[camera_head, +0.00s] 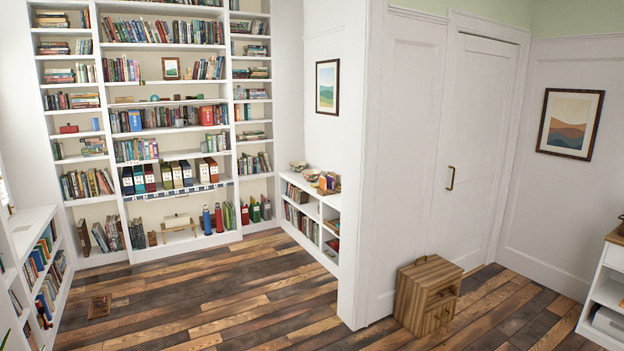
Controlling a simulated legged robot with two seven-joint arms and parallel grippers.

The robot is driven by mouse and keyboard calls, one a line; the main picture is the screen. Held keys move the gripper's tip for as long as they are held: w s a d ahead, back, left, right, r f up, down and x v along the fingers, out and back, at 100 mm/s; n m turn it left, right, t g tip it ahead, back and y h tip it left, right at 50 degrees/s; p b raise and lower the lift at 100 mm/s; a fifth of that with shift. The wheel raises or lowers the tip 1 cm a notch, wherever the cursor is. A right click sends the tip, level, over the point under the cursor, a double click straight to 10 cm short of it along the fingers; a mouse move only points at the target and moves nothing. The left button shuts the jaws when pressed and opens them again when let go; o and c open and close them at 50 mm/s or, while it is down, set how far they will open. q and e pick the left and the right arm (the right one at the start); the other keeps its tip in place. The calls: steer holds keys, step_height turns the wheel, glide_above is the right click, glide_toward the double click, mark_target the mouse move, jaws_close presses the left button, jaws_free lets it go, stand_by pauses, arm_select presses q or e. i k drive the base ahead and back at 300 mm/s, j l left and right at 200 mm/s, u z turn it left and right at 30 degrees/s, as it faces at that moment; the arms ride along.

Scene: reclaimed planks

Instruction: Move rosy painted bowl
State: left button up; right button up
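Two small bowl-like items stand on top of the low white bookcase, one farther back (298,165) and one nearer (312,175). Both look patterned, but they are too small and far away to tell which one is the rosy painted bowl. Small orange and purple items (328,183) stand close beside the nearer one. Neither of my grippers is in view.
The low white bookcase (337,202) stands in an alcove behind a projecting white wall. A wooden drawer box (428,297) sits on the floor by the closed door (478,150). The middle plank floor (225,300) is clear.

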mark_target(311, 176)
steer(key=i+j+u, duration=0.3)
steer(key=i, duration=0.2)
steer(key=i+j+u, duration=0.35)
steer(key=i, duration=0.9)
steer(key=i+l+u, duration=0.15)
steer(key=i+u, duration=0.2)
steer(key=i, duration=0.85)
steer(key=i+l+z, duration=0.1)
steer(key=i+z, duration=0.15)
steer(key=i, duration=0.3)
steer(key=i+z, duration=0.2)
steer(key=i, duration=0.35)
steer(key=i+j+z, duration=0.1)
steer(key=i+z, duration=0.15)
steer(key=i, duration=0.3)
steer(key=i+j+z, duration=0.25)
steer(key=i, duration=0.3)
steer(key=i+j+z, duration=0.2)
steer(key=i, duration=0.3)
steer(key=i+z, duration=0.2)
steer(key=i, duration=0.9)
steer(key=i+j+z, duration=0.2)
steer(key=i, duration=0.85)
steer(key=i+z, duration=0.4)
steer(key=i+j+z, duration=0.15)
steer(key=i+z, duration=0.3)
steer(key=i+j+z, duration=0.25)
steer(key=i+z, duration=0.15)
steer(key=i+j+z, duration=0.4)
